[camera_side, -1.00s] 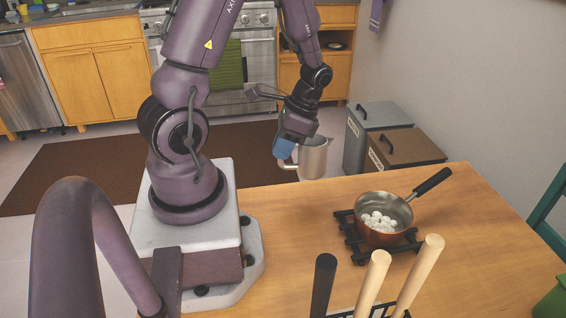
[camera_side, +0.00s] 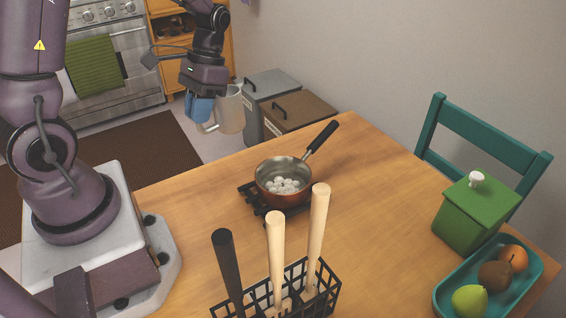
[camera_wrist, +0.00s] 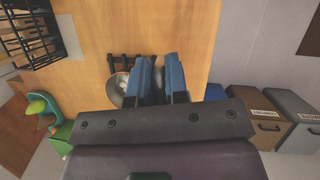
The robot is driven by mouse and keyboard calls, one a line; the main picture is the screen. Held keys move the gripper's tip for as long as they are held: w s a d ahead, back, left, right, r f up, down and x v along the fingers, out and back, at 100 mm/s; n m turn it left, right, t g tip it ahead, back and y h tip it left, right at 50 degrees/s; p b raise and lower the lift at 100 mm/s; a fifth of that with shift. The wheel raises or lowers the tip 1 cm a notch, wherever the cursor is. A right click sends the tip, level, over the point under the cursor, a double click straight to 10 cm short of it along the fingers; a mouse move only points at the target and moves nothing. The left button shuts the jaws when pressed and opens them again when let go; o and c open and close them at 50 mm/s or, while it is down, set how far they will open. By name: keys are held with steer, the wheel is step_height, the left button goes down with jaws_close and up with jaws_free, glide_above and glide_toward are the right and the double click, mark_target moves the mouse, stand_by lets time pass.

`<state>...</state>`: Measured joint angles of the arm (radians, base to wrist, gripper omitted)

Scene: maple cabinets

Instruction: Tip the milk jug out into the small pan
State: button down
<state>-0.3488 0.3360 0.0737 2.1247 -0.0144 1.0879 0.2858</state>
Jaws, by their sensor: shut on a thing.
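The jug looks roughly upright with a slight lean. It hangs beyond and left of the small pan in the side view, not over it. The small copper pan (camera_side: 268,196) sits on a black trivet and holds several white round pieces. In the wrist view my gripper (camera_wrist: 160,62) partly hides the pan (camera_wrist: 115,92); I cannot make out the jug there. The jug's contents are hidden.
A black wire rack (camera_side: 325,298) with several upright handles stands in front of the pan. The pan's dark handle (camera_side: 323,135) points back right. A green canister (camera_side: 466,220) and a teal fruit tray (camera_side: 535,270) are at right.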

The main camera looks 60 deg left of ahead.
steer(key=w+d+n+t+h, duration=0.2)
steer(key=w+d+n, duration=0.8)
steer(key=d, duration=0.5)
steer(key=w+d+n+t, duration=0.2)
steer(key=w+d+n, duration=0.15)
steer(key=d, duration=0.45)
steer(key=w+d+n+t, duration=0.15)
steer(key=d+n, duration=0.25)
steer(key=d, duration=0.5)
step_height(320, 180, down, 10)
steer(key=shift+a+f+g+h, duration=0.25)
steer(key=shift+g+h, duration=0.1)
steer(key=shift+h, duration=0.05)
steer(key=shift+a+r, duration=0.1)
steer(key=s+a+r+t+h, duration=0.1)
steer(key=a+r+h, duration=0.7)
steer(key=a+h, duration=0.1)
steer(key=shift+a+r+h, duration=0.15)
steer(key=shift+r+h, duration=0.15)
steer(key=shift+h, duration=0.1)
steer(key=shift+a+r+h+p, duration=0.3)
steer(key=shift+a+r+h, duration=0.25)
steer(key=shift+h, duration=0.25)
